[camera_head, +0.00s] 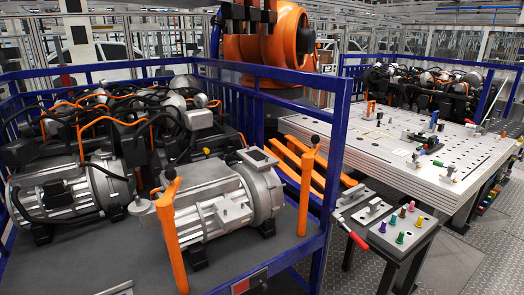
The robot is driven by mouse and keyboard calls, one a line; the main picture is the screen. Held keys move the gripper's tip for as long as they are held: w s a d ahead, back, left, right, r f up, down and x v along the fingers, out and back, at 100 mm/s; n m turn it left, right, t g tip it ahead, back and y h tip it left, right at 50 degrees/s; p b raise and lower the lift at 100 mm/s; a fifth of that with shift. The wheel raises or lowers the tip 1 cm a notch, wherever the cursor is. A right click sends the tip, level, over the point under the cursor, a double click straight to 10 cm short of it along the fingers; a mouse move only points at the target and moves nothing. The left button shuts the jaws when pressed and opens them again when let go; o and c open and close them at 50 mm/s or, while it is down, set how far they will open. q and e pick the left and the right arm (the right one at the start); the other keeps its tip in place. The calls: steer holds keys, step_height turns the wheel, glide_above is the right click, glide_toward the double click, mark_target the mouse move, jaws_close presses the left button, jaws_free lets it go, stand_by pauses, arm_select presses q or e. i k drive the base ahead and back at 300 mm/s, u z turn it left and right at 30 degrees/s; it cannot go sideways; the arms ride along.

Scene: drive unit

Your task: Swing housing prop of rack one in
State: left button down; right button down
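A blue-framed rack (345,85) stands at the left and holds drive units on a grey deck. Two orange upright props with black knobs stand at its front: a left one (173,240) in front of a silver ribbed housing (215,205), and a right one (306,190) just right of the housing. The left prop tilts slightly and overlaps the housing in the picture; I cannot tell whether either prop touches it. I cannot tell which prop is the one named, or whether this is rack one. Neither of my grippers is in view.
A small stand (385,240) with coloured pegs and a red-handled clamp (352,235) is right of the rack. A large light fixture table (390,140) lies beyond, with another blue rack (490,75) behind. Orange bars (300,160) lie between. Floor (485,262) at lower right is clear.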

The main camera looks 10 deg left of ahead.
mark_target(307, 159)
steer(key=z, duration=0.05)
steer(key=i, duration=1.45)
steer(key=u, duration=0.4)
